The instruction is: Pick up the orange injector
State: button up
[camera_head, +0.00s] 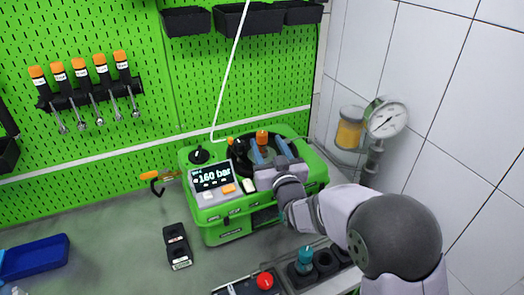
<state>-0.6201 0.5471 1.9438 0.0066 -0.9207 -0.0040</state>
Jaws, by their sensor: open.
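The orange injector is most likely the piece with the orange top (262,137) standing in the round dark well on top of the green pump tester (230,228). My gripper (268,147) reaches over the tester from the right. Its two blue fingers are apart, with their tips close to the orange top. I cannot tell whether they touch it or straddle it. The injector's lower part is hidden by the fingers and the well.
A teal-topped injector (305,260) stands in a black holder at the front. A red button (265,281) is beside it. A pressure gauge (387,119) stands behind my arm. A black block (177,246) and blue tray (36,257) lie left, with bare bench between.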

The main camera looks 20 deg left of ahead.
aim_at(263, 136)
jog(key=shift+p+x, duration=1.05)
jog(key=shift+x, duration=0.95)
jog(key=shift+r, duration=0.15)
grip_shut()
